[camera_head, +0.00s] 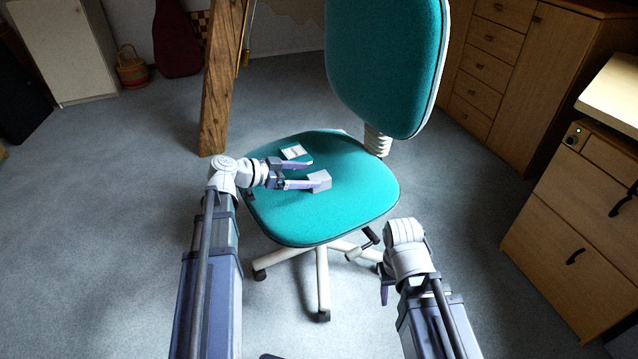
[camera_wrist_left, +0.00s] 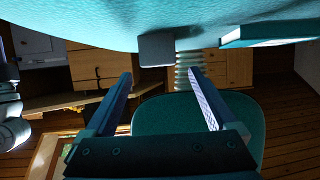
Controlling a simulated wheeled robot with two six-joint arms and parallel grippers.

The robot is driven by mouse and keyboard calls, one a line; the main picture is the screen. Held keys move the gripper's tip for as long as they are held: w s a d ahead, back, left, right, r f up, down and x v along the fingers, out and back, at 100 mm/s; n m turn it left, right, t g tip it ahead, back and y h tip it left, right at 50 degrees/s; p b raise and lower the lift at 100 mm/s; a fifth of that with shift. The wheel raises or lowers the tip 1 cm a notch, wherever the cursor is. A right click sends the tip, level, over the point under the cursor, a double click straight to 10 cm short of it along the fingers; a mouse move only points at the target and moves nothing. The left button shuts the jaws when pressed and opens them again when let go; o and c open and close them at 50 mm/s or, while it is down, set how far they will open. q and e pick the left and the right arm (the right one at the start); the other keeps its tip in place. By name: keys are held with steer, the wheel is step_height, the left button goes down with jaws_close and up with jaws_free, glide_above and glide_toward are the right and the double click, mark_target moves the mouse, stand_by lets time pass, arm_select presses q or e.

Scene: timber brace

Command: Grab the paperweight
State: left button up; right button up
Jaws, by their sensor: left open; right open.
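A small grey block, which I take to be the paperweight (camera_head: 319,181), sits on the teal chair seat (camera_head: 350,205). In the left wrist view, which is upside down, the paperweight (camera_wrist_left: 157,50) is just beyond the fingertips, roughly midway between them. My left gripper (camera_head: 307,172) is open and empty, low over the seat, with one finger close to the block in the head view. It also shows in the left wrist view (camera_wrist_left: 160,77). My right gripper (camera_head: 386,288) is in front of the chair, away from the seat, and mostly hidden by its own wrist.
A small book-like item (camera_head: 295,152) with a white top lies on the seat behind the left gripper. The teal chair back (camera_head: 385,65) rises behind. A wooden post (camera_head: 220,80) stands at the back left. Drawer cabinets (camera_head: 580,230) stand right. The grey floor is open at left.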

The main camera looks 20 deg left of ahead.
mark_target(318, 176)
arm_select(q)
steer(key=b+x, duration=0.1)
steer(key=x, duration=0.1)
steer(key=b+x, duration=0.1)
steer(key=x, duration=0.2)
steer(key=shift+s+f, duration=0.1)
steer(key=shift+f, duration=0.1)
jaws_close()
stand_by(0.5)
